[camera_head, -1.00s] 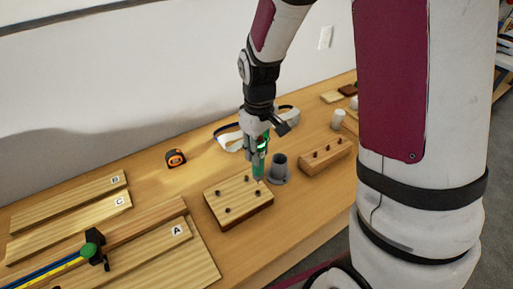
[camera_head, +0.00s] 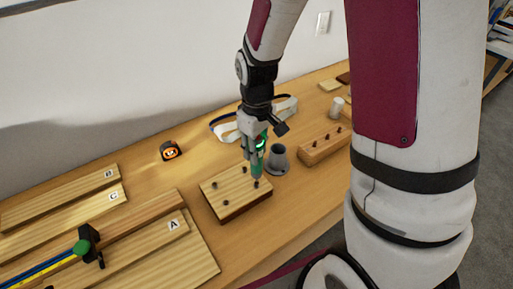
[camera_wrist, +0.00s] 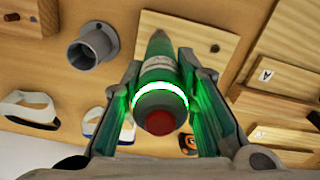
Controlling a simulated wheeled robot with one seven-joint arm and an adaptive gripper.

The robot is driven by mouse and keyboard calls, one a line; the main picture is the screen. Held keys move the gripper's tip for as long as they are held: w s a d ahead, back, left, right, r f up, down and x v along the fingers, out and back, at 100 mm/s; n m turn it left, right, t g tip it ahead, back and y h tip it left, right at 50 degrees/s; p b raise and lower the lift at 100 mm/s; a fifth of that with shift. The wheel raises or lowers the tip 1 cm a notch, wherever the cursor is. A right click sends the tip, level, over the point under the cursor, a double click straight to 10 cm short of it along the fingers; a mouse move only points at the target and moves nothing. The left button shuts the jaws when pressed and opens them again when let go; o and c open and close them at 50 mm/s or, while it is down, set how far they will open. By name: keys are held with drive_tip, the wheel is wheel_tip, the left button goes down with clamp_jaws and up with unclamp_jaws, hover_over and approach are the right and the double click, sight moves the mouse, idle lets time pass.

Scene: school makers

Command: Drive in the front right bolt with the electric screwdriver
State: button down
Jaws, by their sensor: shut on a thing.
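My gripper (camera_head: 254,140) is shut on the green electric screwdriver (camera_head: 259,162). The screwdriver is held nearly upright, tip down, over the right part of a wooden block (camera_head: 232,199). Its tip is at or just above the dark bolt (camera_head: 257,184) near the block's front right corner; I cannot tell whether they touch. Other dark bolts (camera_head: 214,184) stand in the block. In the wrist view, the screwdriver (camera_wrist: 160,90) shows a glowing ring and a red end between the fingers.
A grey cylindrical holder (camera_head: 277,160) stands close right of the screwdriver. A longer block with bolts (camera_head: 320,148) lies farther right. A tape measure (camera_head: 170,151) and a white strap (camera_head: 224,131) lie behind. Labelled boards (camera_head: 60,198) fill the left side.

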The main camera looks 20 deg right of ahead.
drive_tip(key=shift+f, duration=0.95)
idle(3.7)
